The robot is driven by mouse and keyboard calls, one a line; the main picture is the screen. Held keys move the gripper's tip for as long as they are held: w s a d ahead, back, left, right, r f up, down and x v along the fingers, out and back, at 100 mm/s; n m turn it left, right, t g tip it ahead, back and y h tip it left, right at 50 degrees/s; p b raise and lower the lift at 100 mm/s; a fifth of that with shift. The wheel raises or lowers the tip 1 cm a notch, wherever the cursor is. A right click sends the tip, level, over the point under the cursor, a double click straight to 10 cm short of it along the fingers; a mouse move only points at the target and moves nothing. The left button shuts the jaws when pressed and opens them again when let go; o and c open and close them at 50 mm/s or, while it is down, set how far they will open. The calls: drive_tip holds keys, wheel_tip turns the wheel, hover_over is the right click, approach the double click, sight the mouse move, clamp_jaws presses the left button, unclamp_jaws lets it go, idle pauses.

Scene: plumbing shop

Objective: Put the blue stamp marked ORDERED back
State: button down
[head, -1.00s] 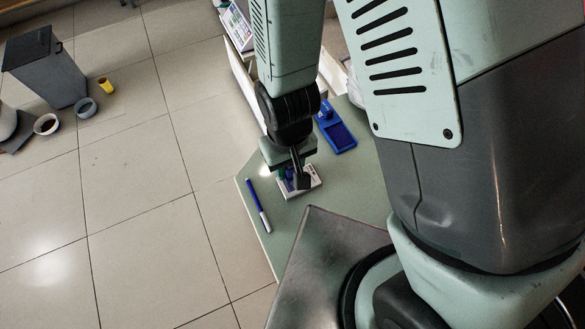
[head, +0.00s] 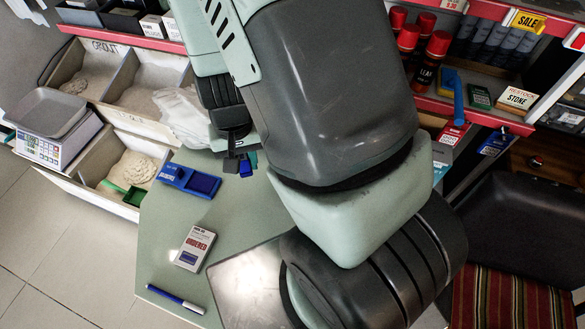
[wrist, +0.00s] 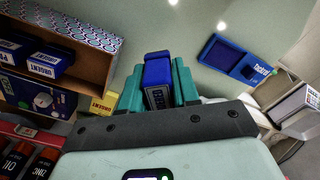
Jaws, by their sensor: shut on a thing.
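My gripper (wrist: 158,85) is shut on a blue stamp (wrist: 158,70), which sits between its two teal fingers in the wrist view. Lettering on the stamp's pale label is too small to read surely. In the head view my gripper (head: 240,163) is partly hidden behind my arm, with a bit of blue showing, beyond the green table top (head: 240,215). In the wrist view a wooden compartment (wrist: 108,70) with a patterned rim is at left, holding blue stamps (wrist: 50,62) marked URGENT and another word. A white box (head: 195,247) marked ORDERED in red lies on the table.
An open blue stamp pad (head: 188,180) and a blue pen (head: 175,298) lie on the table. A scale (head: 55,128), bins and a white bag (head: 185,118) stand at left. Red shelves (head: 465,110) with cans and small boxes are at upper right.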

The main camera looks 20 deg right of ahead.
drive_tip(key=d+r+m, duration=0.2)
drive_tip(key=d+m, duration=0.5)
drive_tip(key=d, duration=0.5)
drive_tip(key=f, duration=0.4)
drive_tip(key=shift+s+d+f, duration=0.3)
drive_tip(key=shift+s+f, duration=0.1)
drive_tip(key=shift+f, duration=2.25)
drive_tip(key=shift+f, duration=0.1)
drive_tip(key=c, duration=1.1)
unclamp_jaws()
